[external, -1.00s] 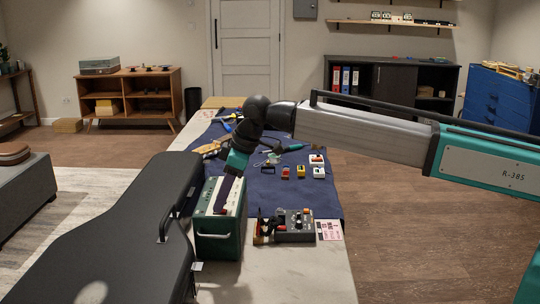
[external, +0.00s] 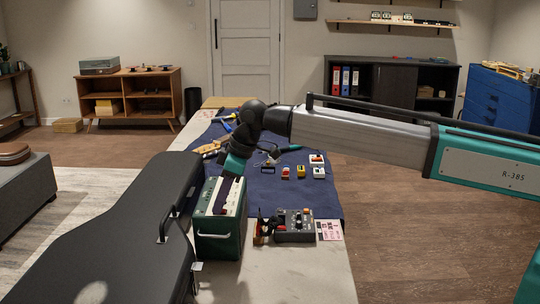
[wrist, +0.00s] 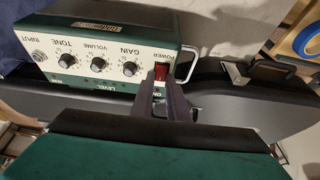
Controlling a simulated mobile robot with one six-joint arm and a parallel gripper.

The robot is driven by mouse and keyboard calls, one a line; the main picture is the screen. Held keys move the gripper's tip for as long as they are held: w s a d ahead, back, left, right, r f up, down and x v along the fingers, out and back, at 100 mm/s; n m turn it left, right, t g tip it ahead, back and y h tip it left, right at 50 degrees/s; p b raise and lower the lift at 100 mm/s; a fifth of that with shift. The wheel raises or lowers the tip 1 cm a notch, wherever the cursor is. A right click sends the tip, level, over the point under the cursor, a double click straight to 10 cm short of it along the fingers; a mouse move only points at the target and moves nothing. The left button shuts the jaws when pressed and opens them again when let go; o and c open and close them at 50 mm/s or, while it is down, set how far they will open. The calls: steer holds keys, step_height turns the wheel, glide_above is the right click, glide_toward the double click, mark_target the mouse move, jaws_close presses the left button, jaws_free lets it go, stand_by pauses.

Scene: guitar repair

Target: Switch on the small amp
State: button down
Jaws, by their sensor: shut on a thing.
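The small amp (external: 218,248) is a dark green box with a pale control panel and a carry handle, standing on the bench. In the wrist view its panel (wrist: 98,52) shows the input jack and the TONE, VOLUME and GAIN knobs. The red power switch (wrist: 161,71) sits at the panel's right end, under the word POWER. My gripper (wrist: 162,86) reaches down onto the panel with its dark fingers shut on the switch. The fingers partly cover the switch and the lettering below it. In the external view my gripper (external: 221,208) is over the amp's top; the switch cannot be made out there.
A black guitar case (external: 125,230) lies close along the amp's left side. A dark pedal with knobs (external: 294,225) stands to its right. Small coloured pedals (external: 301,171) and tools lie on the blue mat (external: 320,202) beyond.

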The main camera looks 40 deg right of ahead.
steer(key=shift+w+a, duration=0.1)
steer(key=shift+w+a+r+g+h+p, duration=0.1)
steer(key=shift+w+a+g+h+p, duration=0.05)
steer(key=shift+g+h+p, duration=0.5)
steer(key=shift+w+a+g+h+p, duration=0.1)
steer(key=shift+w+g+h+p, duration=0.05)
steer(key=shift+g+h+p, duration=0.5)
steer(key=shift+p, duration=0.05)
steer(key=c, duration=1.7)
jaws_free()
steer(key=r+b, duration=0.1)
steer(key=r, duration=0.3)
steer(key=r+b, duration=0.1)
steer(key=r, duration=0.4)
steer(key=r+b, duration=0.1)
steer(key=r, duration=0.3)
steer(key=shift+s+d+r+b, duration=0.3)
steer(key=shift+s+b, duration=0.05)
